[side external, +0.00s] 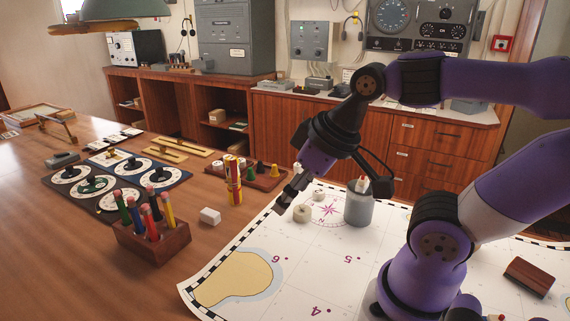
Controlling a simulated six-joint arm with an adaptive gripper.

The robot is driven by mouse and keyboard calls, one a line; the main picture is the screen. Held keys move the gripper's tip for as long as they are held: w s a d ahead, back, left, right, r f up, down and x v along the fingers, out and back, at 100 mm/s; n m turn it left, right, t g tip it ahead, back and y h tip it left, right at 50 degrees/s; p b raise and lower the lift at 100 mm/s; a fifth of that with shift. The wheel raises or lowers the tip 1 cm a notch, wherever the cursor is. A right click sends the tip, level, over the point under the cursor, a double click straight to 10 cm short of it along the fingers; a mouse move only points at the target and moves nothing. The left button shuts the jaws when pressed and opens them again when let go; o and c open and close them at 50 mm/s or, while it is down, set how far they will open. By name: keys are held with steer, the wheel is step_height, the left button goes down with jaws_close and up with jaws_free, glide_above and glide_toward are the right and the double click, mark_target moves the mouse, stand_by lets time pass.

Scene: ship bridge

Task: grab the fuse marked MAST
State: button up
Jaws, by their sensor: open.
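No marking reading MAST is legible in this view, so I cannot tell which thing is that fuse. Small pale pieces that could be fuses are a squat round piece (303,213) and a smaller one (318,196) on the chart, and a white block (210,216) on the wood. My gripper (284,203) points down and left above the chart's left edge, just left of the squat round piece in the picture. It is open, with nothing seen between its fingers. The fingers are small and seen from the side.
A grey canister (358,206) stands close right of my gripper. A red-and-yellow cylinder (233,182) stands to its left, before a wooden tray (268,183) of coloured pieces. A pencil box (150,243) and dial boards (98,203) lie further left. The front chart (320,270) is mostly clear.

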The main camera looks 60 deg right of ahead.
steer(key=w+d+r+m, duration=0.1)
steer(key=w+d+r, duration=0.1)
steer(key=w+d, duration=0.6)
steer(key=m+g+h, duration=0.1)
steer(key=m, duration=0.1)
glide_toward(296, 170)
steer(key=d, duration=0.2)
steer(key=x, duration=0.5)
steer(key=shift+w+d+f, duration=0.25)
steer(key=shift+w+f, duration=0.05)
steer(key=shift+w, duration=0.05)
steer(key=x, duration=0.5)
steer(key=shift+a+f, duration=0.25)
steer(key=shift+a, duration=0.1)
jaws_close()
